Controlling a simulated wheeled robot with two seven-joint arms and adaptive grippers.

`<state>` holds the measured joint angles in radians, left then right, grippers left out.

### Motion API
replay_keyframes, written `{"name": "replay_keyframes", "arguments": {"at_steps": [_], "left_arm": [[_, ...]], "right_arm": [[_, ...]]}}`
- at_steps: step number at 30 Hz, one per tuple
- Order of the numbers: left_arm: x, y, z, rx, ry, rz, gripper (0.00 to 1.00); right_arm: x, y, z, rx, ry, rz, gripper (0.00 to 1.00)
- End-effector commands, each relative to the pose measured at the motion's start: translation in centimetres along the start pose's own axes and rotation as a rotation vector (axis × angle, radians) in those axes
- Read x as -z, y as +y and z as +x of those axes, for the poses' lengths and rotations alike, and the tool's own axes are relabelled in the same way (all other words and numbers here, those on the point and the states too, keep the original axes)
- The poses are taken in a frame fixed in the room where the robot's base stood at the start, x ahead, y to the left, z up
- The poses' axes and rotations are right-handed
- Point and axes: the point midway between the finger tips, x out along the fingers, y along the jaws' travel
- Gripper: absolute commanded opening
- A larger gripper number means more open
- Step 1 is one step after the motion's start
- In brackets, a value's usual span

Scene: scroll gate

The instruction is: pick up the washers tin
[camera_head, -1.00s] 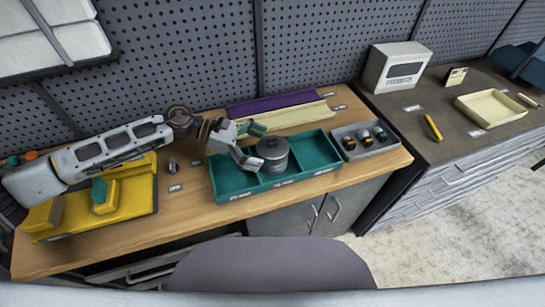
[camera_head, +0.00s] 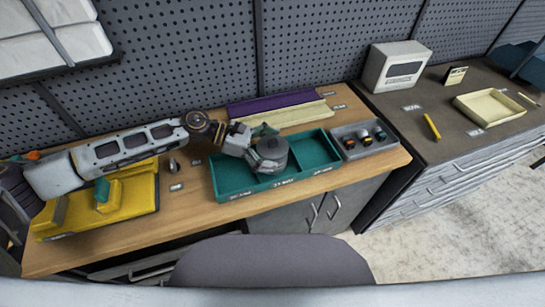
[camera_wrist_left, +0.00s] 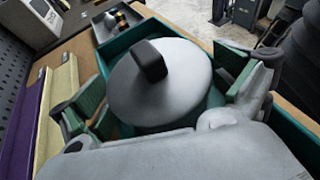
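The washers tin appears to be the round grey lidded tin (camera_head: 272,155) with a dark knob, in the middle part of the teal divided tray (camera_head: 235,188). Its label cannot be read. In the left wrist view the tin (camera_wrist_left: 165,88) stands large between my fingers. My left gripper (camera_head: 259,149) is open at the tin, one green-padded finger on each side. In the left wrist view my left gripper (camera_wrist_left: 163,90) shows small gaps between both pads and the tin wall. The gripper hides part of the tin from the head. My right gripper is not in view.
A grey tray with several small coloured items (camera_head: 364,143) stands right of the teal tray. Purple (camera_head: 270,103) and cream strips (camera_head: 290,117) lie behind it, before the pegboard. A yellow tray (camera_head: 140,190) sits at left under my left arm.

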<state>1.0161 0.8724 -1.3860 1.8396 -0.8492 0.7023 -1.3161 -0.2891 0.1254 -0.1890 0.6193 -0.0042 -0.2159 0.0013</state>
Motion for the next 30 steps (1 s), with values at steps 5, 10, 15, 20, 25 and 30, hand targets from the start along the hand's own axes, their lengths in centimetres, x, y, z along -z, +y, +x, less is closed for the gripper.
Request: {"name": "replay_keyframes", "arguments": {"at_steps": [5, 10, 15, 20, 25, 30], "left_arm": [[0.0, 0.0, 0.0, 0.0, 0.0, 0.0, 0.72], [0.0, 0.0, 0.0, 0.0, 0.0, 0.0, 0.56], [0.0, 0.0, 0.0, 0.0, 0.0, 0.0, 0.56], [-0.3, 0.0, -0.1, 0.0, -0.001, 0.0, 0.56], [-1.4, 0.0, -0.6, -0.001, -0.001, 0.001, 0.56], [-3.5, 0.1, -1.5, -0.002, -0.001, 0.004, 0.56]], "right_arm": [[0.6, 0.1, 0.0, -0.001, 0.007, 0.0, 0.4], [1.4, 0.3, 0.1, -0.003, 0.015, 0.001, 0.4], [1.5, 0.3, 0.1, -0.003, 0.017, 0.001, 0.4], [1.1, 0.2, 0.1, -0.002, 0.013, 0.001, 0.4], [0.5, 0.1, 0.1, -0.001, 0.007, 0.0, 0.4], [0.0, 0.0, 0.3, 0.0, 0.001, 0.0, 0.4]]}}
